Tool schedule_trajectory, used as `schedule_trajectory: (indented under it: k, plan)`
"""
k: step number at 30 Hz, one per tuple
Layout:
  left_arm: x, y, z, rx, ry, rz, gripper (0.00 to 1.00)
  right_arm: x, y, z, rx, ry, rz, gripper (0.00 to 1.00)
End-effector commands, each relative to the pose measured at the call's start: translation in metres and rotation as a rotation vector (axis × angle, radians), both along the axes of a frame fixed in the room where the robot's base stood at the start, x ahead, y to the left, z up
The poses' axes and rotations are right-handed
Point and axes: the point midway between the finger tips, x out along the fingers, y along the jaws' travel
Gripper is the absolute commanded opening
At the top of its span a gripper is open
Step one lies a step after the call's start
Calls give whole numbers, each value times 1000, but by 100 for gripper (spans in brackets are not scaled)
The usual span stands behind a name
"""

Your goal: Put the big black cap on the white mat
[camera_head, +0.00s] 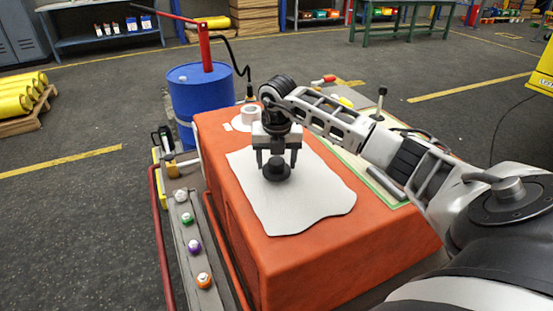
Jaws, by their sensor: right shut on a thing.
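A white mat (305,205) with a wavy edge lies on top of the orange box. The big black cap (277,171) is at the mat's upper left part. My right gripper (277,163) points down over it, with its fingers shut on the cap. The cap's lower edge is at or very near the mat surface; I cannot tell whether it touches. My left gripper is not in view.
The orange box (310,270) carries a white roll (250,114) behind the gripper and a green-edged board (388,188) at the right. A rail (185,225) with several coloured balls runs along the left. A blue drum (200,95) stands behind. The mat's front part is clear.

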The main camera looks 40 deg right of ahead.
Motion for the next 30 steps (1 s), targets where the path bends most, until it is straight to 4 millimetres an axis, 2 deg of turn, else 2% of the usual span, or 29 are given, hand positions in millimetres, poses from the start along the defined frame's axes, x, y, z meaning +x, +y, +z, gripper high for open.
schedule_trajectory:
  k: [4, 5, 6, 7, 14, 19, 30]
  plan:
    - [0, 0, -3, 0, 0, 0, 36, 0, 0, -4, 0, 0, 0, 37]
    - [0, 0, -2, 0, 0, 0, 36, 0, 0, -3, 0, 0, 0, 71]
    - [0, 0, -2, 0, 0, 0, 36, 0, 0, -3, 0, 0, 0, 82]
    - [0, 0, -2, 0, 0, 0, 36, 0, 0, -3, 0, 0, 0, 84]
    - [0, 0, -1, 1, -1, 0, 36, 0, 0, -3, 0, 0, -1, 84]
    - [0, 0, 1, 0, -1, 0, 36, 0, 0, 8, 0, -2, -1, 84]
    - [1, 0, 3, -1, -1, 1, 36, -9, 7, 83, -1, -4, 0, 84]
